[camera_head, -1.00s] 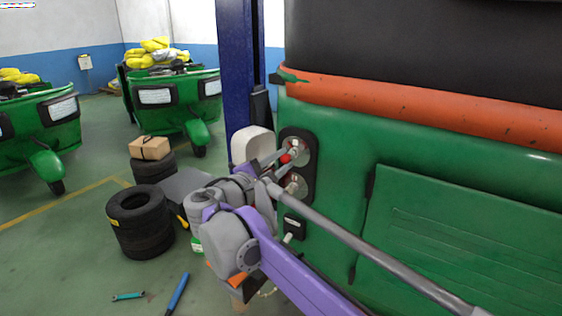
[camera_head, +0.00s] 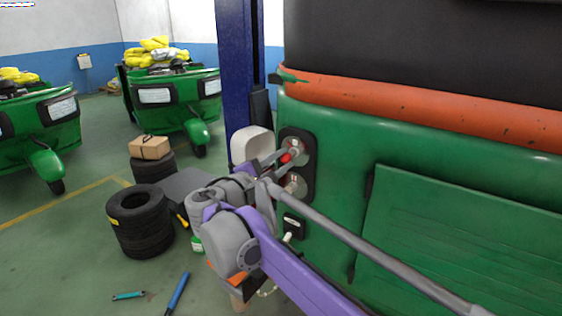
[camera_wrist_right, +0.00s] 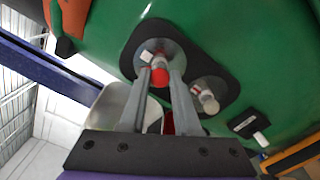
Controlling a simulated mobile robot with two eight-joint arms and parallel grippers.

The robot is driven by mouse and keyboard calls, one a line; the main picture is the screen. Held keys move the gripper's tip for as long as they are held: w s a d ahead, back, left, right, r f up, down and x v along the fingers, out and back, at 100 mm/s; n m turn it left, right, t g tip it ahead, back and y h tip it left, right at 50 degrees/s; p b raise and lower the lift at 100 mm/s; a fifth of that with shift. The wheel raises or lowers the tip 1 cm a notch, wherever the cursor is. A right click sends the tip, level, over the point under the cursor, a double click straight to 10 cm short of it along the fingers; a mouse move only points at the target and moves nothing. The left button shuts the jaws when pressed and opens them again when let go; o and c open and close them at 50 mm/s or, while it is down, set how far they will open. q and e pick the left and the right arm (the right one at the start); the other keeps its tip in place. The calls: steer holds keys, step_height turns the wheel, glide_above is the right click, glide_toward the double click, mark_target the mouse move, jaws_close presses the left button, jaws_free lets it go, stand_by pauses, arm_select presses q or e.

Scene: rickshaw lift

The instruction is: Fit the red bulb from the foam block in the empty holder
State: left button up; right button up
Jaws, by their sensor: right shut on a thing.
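The black lamp panel (camera_head: 309,180) is on the green rickshaw's side, with two round reflectors; it also shows in the right wrist view (camera_wrist_right: 127,62). My right gripper (camera_head: 284,157) is at the upper reflector (camera_head: 303,147), shut on the red bulb (camera_wrist_right: 160,76). The bulb lies between the fingers, directly in front of that reflector's socket. I cannot tell whether its base is inside the socket. The other reflector holds a pale bulb (camera_wrist_right: 209,101). I cannot make out the foam block. My left gripper is not in view.
A blue post (camera_head: 240,70) and a white rounded container (camera_head: 252,146) stand close beside the panel. Stacked tires (camera_head: 139,222) and a box (camera_head: 149,148) are at left. A blue-handled tool (camera_head: 177,293) lies on the floor. Other green rickshaws stand behind.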

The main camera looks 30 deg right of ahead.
steer(key=shift+w+d, duration=0.15)
steer(key=shift+d, duration=0.3)
stand_by(1.0)
stand_by(0.3)
